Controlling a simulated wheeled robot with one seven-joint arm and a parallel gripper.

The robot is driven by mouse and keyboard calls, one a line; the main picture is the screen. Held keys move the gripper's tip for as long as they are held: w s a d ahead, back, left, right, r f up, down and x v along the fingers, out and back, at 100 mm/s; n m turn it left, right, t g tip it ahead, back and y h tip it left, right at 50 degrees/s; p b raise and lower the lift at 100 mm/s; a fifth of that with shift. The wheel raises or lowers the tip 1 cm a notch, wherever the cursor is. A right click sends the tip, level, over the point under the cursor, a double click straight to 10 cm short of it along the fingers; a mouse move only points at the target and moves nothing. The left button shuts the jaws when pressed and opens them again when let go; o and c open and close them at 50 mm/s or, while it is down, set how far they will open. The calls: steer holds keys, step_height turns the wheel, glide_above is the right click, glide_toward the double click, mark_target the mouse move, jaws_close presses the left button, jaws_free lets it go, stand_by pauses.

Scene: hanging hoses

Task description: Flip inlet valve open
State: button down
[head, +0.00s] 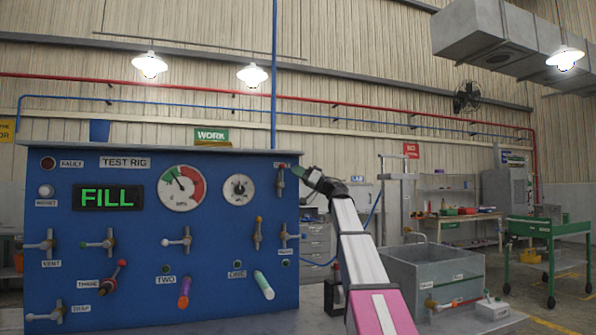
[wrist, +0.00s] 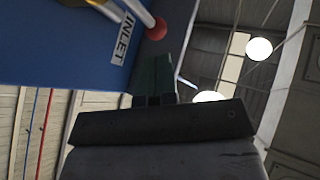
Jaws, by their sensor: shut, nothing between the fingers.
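The inlet valve (head: 281,180) is at the upper right of the blue test rig panel. In the wrist view its silver lever (wrist: 138,10) ends in a red ball (wrist: 156,29), beside the white INLET label (wrist: 123,38). My gripper (head: 297,171) is just right of the valve at the panel's right edge. In the wrist view its dark fingers (wrist: 153,72) are together and empty, with their tips just below the red ball. I cannot tell whether they touch it. The rest of the valve is cut off in the wrist view.
The blue panel (head: 150,250) carries a green FILL display (head: 107,197), two gauges and several other valves with coloured handles. A grey tank (head: 435,275) stands right of my arm, with a green cart (head: 545,240) beyond. Open air lies above the panel.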

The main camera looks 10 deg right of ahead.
steer(key=d+r+v, duration=0.1)
steer(key=v, duration=0.9)
steer(key=shift+d+r, duration=0.2)
steer(key=shift+d, duration=0.15)
